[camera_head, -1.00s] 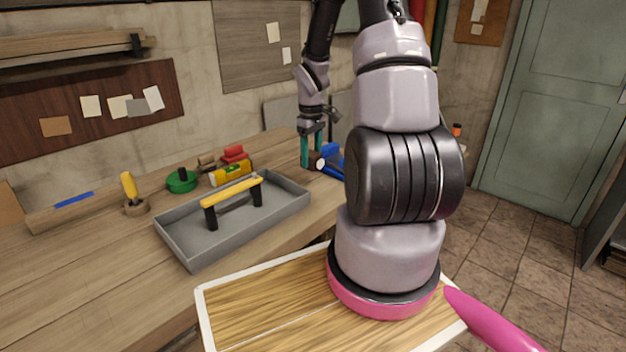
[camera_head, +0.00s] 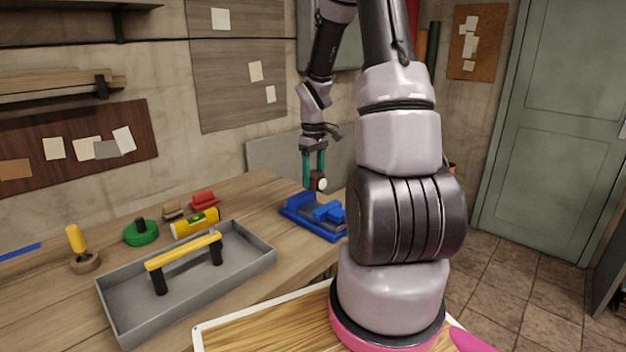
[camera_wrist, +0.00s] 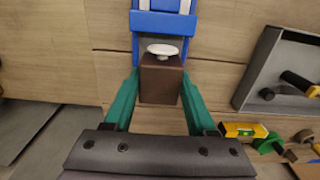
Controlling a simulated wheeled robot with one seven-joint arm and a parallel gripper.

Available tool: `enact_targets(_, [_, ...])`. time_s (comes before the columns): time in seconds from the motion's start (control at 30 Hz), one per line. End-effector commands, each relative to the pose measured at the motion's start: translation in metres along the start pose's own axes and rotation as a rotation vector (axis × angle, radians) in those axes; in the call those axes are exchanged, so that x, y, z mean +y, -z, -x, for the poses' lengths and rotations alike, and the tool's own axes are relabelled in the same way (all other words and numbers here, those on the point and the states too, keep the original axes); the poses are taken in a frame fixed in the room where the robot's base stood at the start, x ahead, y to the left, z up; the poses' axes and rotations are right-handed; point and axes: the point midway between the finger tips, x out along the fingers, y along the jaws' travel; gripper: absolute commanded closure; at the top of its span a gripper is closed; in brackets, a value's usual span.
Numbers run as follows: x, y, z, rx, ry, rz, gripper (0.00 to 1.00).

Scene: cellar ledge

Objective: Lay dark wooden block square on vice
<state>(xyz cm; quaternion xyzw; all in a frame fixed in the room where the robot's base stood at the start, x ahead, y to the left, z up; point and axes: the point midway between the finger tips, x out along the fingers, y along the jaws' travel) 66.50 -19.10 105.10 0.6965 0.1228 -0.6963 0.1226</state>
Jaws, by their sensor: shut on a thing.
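The dark wooden block (camera_wrist: 160,84) is between the green fingers of my gripper (camera_wrist: 159,90) in the wrist view, with a white round piece on its far end. In the head view my gripper (camera_head: 315,175) is shut on the block (camera_head: 316,183), above the back part of the blue vice (camera_head: 318,214). The vice sits on the workbench near its right end; my arm hides its right side. In the wrist view the vice (camera_wrist: 163,22) shows at the top, beyond the block. The block appears apart from the vice, though the gap is hard to judge.
A grey tray with a yellow-and-black handle (camera_head: 187,290) stands on the bench to the left. Behind it are a yellow level (camera_head: 195,222), a green round item (camera_head: 141,233) and a red item (camera_head: 204,200). A yellow-handled tool (camera_head: 78,245) stands further left.

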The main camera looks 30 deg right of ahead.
Motion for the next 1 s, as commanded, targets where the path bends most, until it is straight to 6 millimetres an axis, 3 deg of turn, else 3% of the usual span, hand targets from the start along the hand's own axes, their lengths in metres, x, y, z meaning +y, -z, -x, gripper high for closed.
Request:
enact_targets(0.33, [0.0, 0.0, -0.005, -0.001, 0.001, 0.0, 1.0])
enact_targets(1.0, [0.0, 0.0, -0.056, 0.0, 0.0, 0.001, 1.0])
